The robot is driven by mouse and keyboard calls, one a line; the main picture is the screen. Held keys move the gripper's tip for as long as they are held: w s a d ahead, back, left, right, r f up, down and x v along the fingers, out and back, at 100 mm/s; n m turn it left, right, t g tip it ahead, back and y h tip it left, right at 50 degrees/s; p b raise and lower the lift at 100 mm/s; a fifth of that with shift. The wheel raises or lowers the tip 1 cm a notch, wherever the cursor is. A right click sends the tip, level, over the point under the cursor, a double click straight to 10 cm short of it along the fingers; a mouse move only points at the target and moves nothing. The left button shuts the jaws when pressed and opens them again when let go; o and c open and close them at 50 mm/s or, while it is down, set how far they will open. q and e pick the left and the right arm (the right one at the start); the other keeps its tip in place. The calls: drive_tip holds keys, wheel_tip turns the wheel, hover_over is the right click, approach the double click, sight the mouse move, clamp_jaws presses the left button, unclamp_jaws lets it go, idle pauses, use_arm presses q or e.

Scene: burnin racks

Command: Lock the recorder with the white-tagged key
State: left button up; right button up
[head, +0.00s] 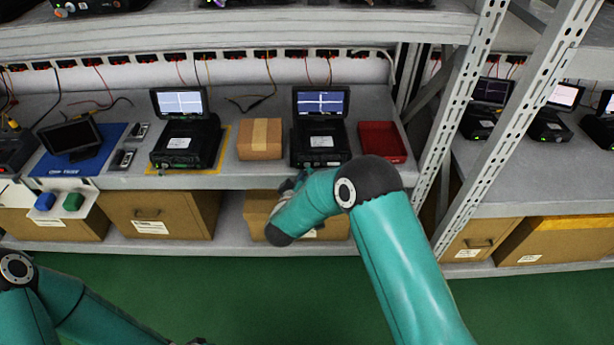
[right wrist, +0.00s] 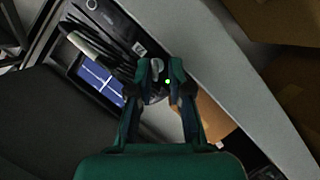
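Two recorders with lit screens stand on the shelf, one left of centre (head: 182,142) and one in the middle (head: 320,145). My right gripper (head: 290,184) is at the shelf's front edge, just below the middle recorder, and is partly hidden by its own wrist. In the right wrist view its two green fingers (right wrist: 167,70) are close together beside a recorder's lit screen (right wrist: 100,82). Small grey and dark round parts show between the fingertips; I cannot tell whether they are held. I cannot make out any white-tagged key. My left gripper's fingers are out of view.
A cardboard box (head: 260,138) stands between the recorders, and a red tray (head: 382,142) is at the right. A dark-screened unit sits on a blue mat (head: 98,163). Blue (head: 45,202) and green (head: 72,201) pieces rest on a white ledge. A rack post (head: 462,115) rises at right.

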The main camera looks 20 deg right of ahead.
drive_tip(key=shift+o, duration=0.3)
drive_tip(key=shift+d, duration=0.1)
drive_tip(key=v, duration=1.2)
drive_tip(key=shift+f, duration=0.1)
